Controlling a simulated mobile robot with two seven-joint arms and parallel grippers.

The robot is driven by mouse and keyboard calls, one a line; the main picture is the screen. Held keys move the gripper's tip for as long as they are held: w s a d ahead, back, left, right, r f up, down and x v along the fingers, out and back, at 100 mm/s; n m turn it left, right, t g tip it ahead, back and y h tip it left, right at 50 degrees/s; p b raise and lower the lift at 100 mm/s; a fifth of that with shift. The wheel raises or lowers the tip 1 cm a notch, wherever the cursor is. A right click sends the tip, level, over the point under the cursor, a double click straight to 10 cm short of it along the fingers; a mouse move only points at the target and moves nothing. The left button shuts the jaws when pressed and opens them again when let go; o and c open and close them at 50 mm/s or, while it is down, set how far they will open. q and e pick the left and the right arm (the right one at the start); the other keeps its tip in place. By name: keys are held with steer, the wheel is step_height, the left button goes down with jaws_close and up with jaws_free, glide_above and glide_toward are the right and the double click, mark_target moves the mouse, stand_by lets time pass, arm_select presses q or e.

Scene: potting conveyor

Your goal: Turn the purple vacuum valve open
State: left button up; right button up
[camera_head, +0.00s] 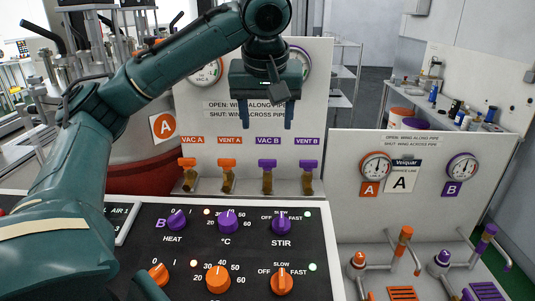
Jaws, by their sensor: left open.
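The purple vacuum valve (267,163) stands under the "VAC B" label on the white panel. It has a brass body and a purple wing that lies left to right, across the pipe. My left gripper (267,115) hangs above it, in front of the panel's sign. Its two dark fingers point down, apart and empty, and do not touch the valve. The sign (222,104) reads open with wing along pipe and shut with wing across pipe; the gripper partly covers it. My right gripper is out of view.
A purple vent valve (308,164) stands close on the right; orange vent (227,163) and vacuum (187,162) valves stand on the left. Two gauges sit above, partly behind my arm. A black control panel (190,255) with knobs lies in front. More valves (405,233) stand at right.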

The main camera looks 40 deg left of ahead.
mark_target(265, 160)
arm_select(q)
steer(key=shift+x, duration=6)
steer(key=shift+c, duration=0.6)
steer(key=c, duration=0.9)
steer(key=shift+a+m, duration=0.1)
steer(key=shift+m, duration=0.2)
steer(key=m+h, duration=0.1)
steer(key=m, duration=0.1)
steer(key=shift+a+m+t, duration=0.1)
steer(key=shift+m+t, duration=0.3)
steer(key=m+h, duration=0.1)
steer(key=m, duration=0.3)
steer(key=shift+a+m+h, duration=0.1)
steer(key=shift+m+h, duration=0.2)
steer(key=shift+h, duration=0.1)
steer(key=m+h, duration=0.1)
steer(key=m, duration=0.2)
steer(key=m+h, duration=0.1)
steer(key=m, duration=0.2)
steer(key=shift+a+r+m+h, duration=0.1)
steer(key=shift+a+m+h, duration=0.05)
steer(key=shift+m+h, duration=0.2)
